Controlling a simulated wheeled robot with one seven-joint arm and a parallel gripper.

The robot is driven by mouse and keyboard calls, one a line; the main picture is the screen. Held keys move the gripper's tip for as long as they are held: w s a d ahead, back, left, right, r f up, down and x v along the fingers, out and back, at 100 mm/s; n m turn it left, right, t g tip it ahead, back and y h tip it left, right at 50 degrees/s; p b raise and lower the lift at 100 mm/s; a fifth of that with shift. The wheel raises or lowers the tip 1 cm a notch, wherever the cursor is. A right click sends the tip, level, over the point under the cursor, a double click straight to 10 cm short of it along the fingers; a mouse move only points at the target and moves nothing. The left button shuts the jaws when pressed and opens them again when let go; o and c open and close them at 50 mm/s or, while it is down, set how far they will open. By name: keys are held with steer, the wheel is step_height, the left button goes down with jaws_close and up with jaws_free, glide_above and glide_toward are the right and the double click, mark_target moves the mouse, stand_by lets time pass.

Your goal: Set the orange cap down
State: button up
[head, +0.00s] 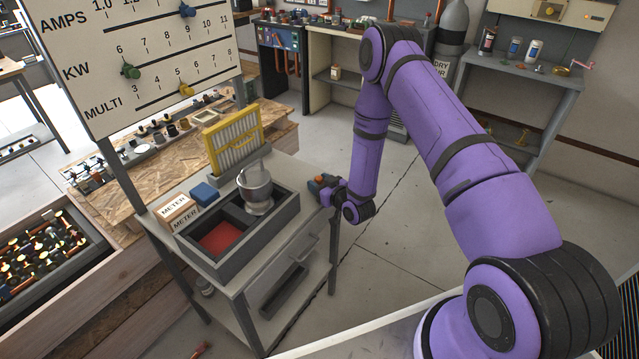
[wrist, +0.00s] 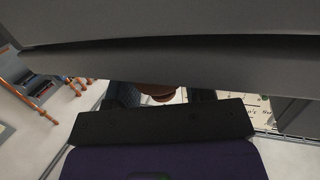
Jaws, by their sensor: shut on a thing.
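My gripper (head: 321,188) is at the right side of the grey cart, near the height of its top, with its fingers pointing left toward the cart. A small orange cap (head: 315,181) shows at the fingertips. In the wrist view my gripper (wrist: 160,97) is shut on a rounded brownish-orange piece, the cap (wrist: 158,88), mostly hidden by a large grey surface above and the dark gripper body below. I cannot tell whether the cap touches the cart.
A scale board (head: 150,55) stands behind left. Floor right of the cart is clear.

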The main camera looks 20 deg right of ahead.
steer(key=o, duration=0.9)
